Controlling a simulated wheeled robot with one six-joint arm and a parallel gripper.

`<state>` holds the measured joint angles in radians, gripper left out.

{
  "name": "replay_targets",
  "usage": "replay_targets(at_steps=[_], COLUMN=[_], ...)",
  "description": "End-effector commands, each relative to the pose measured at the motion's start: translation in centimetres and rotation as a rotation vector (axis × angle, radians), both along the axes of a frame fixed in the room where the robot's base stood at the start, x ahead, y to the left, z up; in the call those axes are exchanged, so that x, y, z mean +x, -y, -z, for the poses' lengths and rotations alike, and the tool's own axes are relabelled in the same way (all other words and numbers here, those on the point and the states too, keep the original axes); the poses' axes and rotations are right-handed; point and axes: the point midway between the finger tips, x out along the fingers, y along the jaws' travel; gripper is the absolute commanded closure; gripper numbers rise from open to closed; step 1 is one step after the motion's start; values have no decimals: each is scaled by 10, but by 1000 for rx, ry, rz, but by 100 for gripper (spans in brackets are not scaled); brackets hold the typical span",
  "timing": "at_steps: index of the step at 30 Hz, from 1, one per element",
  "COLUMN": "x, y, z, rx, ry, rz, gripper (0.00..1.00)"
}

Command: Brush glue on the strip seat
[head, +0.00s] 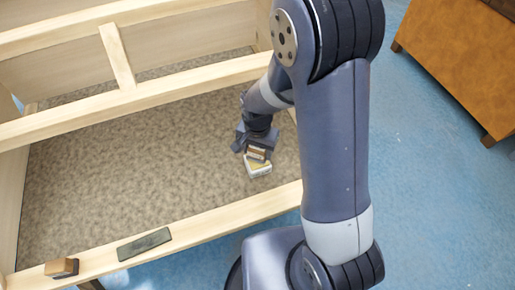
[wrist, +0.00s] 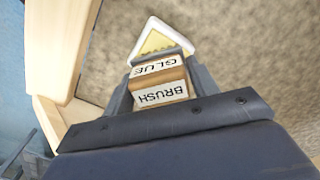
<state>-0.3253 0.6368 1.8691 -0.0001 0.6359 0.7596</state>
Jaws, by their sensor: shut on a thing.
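My gripper (head: 254,148) is shut on the glue brush, a wooden block with a "GLUE BRUSH" label (wrist: 160,82). It also shows in the head view (head: 257,153) between the fingers. Just beyond the brush is a small white tray with a yellow inside (wrist: 153,42), seen in the head view too (head: 258,170). The brush overlaps the tray in both views; I cannot tell whether they touch. The pale wooden frame (head: 190,228) surrounds a mottled beige panel (head: 150,165). I cannot tell which part is the strip seat.
On the front rail lie a dark flat piece (head: 144,244) and a brown block (head: 62,267). A crossbar (head: 118,57) joins the rails at the back. An orange-brown cabinet (head: 455,60) stands on the blue floor at right. The panel left of my gripper is clear.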

Motion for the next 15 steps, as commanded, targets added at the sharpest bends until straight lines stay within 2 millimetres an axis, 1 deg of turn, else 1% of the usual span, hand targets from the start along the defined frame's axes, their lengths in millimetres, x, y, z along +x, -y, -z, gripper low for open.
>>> replay_targets(at_steps=[15], x=[0], y=[0], z=[7], rx=[0], ry=[0], rz=[0], gripper=[62])
